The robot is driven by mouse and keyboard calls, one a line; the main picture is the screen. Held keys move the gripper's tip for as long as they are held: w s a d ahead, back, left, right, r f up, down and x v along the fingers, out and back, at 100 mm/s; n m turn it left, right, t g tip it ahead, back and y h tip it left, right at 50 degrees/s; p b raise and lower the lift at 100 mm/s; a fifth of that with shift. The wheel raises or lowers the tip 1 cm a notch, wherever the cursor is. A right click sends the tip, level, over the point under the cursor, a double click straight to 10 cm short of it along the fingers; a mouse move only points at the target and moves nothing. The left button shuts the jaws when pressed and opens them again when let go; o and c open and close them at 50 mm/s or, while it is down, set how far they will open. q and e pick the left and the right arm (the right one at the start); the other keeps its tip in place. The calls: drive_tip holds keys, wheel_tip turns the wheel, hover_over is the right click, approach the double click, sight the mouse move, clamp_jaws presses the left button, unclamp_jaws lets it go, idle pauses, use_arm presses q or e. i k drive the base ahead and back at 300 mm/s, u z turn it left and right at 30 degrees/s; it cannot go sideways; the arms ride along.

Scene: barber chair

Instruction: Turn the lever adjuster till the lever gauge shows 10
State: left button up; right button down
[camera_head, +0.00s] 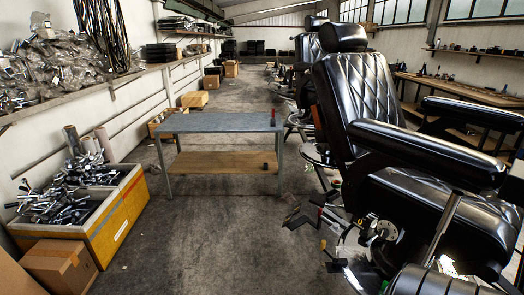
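A black padded barber chair (345,95) fills the right side of the head camera view. Below its seat is a dark mechanism with a round pale disc (388,230), possibly the lever gauge, and a small yellow mark (371,216) beside it. I cannot read a value there. A thin lever with a yellowish end (323,245) sticks out low on the left of the mechanism; I cannot tell whether it is the lever adjuster. Grey and red parts (300,214) stand just above it.
A low table (215,123) with a wooden lower shelf stands ahead, holding a red bottle (272,117). A yellow crate (118,215) of metal parts and a cardboard box (62,264) are at the left. The concrete floor (215,235) between crate and chair is clear.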

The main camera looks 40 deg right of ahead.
sight(382, 234)
drive_tip(key=z, duration=3.2)
